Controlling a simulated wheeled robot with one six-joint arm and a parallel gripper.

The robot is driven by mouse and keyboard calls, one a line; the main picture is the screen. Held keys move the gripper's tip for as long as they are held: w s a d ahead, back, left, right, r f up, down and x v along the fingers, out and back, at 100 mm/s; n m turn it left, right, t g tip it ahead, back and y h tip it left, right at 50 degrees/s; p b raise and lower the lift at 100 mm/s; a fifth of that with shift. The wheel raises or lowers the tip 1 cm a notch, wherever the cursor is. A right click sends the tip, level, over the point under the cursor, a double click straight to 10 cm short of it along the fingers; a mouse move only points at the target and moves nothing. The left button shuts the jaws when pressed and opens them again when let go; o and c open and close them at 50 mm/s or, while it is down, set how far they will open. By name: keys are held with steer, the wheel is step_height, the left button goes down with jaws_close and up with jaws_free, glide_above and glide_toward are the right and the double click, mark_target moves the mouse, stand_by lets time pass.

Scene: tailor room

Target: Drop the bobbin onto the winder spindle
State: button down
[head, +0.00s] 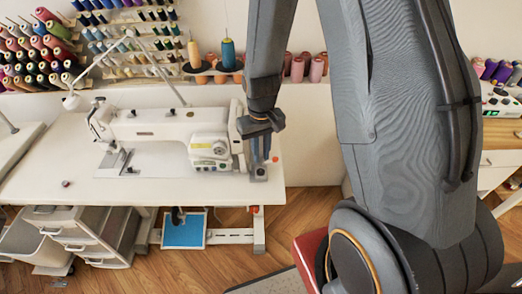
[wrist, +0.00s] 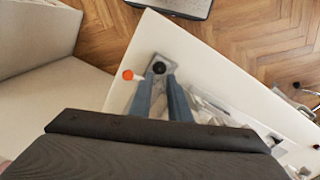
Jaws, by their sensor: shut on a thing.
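My gripper (head: 260,160) points down over the right end of the white sewing table. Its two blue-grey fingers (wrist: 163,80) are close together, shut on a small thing. A dark round piece, which looks like the bobbin (wrist: 159,67), shows at the fingertips in the wrist view. The winder (head: 259,174) is a small grey plate at the table's right edge, directly below the fingertips; it also shows in the wrist view (wrist: 147,62). An orange-red knob (wrist: 128,75) stands beside it. The spindle is not clearly visible, and I cannot tell whether the bobbin touches it.
A white sewing machine (head: 165,130) stands just left of my gripper. A thread stand with a blue cone (head: 228,54) is behind. A small dark red item (head: 66,183) lies at the table's front left. The tabletop around the winder (wrist: 195,60) is mostly clear.

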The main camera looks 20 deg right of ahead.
mark_target(261, 157)
steer(key=shift+f+b, duration=1.3)
steer(key=shift+f, duration=1.05)
steer(key=shift+s+f, duration=0.1)
steer(key=shift+f, duration=0.4)
stand_by(0.5)
steer(key=c, duration=1.6)
jaws_free()
steer(key=shift+o, duration=0.2)
steer(key=shift+r+b, duration=0.9)
steer(key=shift+r, duration=3)
steer(key=s+r+t, duration=0.1)
steer(key=s+r, duration=0.7)
steer(key=s, duration=0.1)
steer(key=shift+m, duration=0.3)
